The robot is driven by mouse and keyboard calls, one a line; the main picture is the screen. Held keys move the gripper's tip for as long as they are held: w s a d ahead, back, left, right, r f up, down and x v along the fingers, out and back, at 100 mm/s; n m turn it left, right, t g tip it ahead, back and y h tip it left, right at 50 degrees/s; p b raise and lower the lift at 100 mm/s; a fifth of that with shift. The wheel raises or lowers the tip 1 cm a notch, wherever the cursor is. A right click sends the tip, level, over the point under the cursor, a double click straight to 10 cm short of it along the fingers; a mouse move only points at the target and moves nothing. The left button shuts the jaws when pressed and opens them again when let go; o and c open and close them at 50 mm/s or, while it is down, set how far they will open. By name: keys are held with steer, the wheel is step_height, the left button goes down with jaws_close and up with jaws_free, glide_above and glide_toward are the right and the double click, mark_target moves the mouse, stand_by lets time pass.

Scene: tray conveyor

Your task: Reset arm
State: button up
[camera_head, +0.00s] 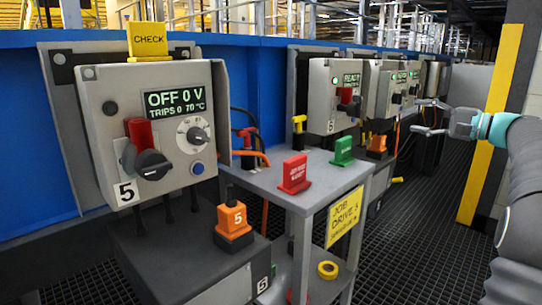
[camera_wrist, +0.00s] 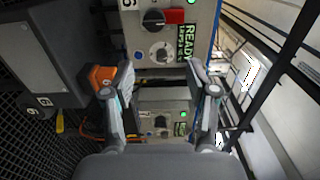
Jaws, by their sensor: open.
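My gripper (camera_head: 424,117) is at the right in the head view, held out in the air in front of the farther control boxes. Its fingers are spread and nothing is between them. In the wrist view my gripper (camera_wrist: 163,75) shows as two separated fingers, with control boxes beyond them. My arm comes in from the right edge of the head view. The gripper appears apart from the boxes and the small table.
A control box (camera_head: 152,130) reading "OFF 0 V" stands at left, with a yellow CHECK tag (camera_head: 149,40). A grey table (camera_head: 320,180) bears a red block (camera_head: 295,173) and a green block (camera_head: 343,151). A yellow-black pillar (camera_head: 490,120) stands near my arm. Grating floor (camera_head: 425,220) lies open below.

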step_height(320, 180, down, 12)
steer(key=d+m+g+h, duration=0.1)
steer(key=d+m+h, duration=0.1)
steer(key=d+h, duration=0.15)
steer(key=s+a+f+g+h+p, duration=0.2)
steer(key=s+a+f+g+h, duration=0.2)
steer(key=s+a+f, duration=0.3)
steer(key=s+a+f+n+g+h+p, duration=0.15)
steer(key=s+a, duration=0.25)
steer(key=s, duration=0.4)
steer(key=s+a+f+n+g+h+p, duration=0.1)
steer(key=s+a+n+h+p, duration=0.15)
steer(key=s+a, duration=0.4)
steer(key=s+a+f+n+g+h+p, duration=0.1)
steer(key=s+a+n+g, duration=0.15)
steer(key=s, duration=0.75)
steer(key=s+a+r+n+t+p, duration=0.3)
steer(key=s+a+r+n, duration=0.1)
steer(key=s+a, duration=0.3)
steer(key=shift+s+r+p, duration=0.3)
steer(key=shift+r, duration=0.1)
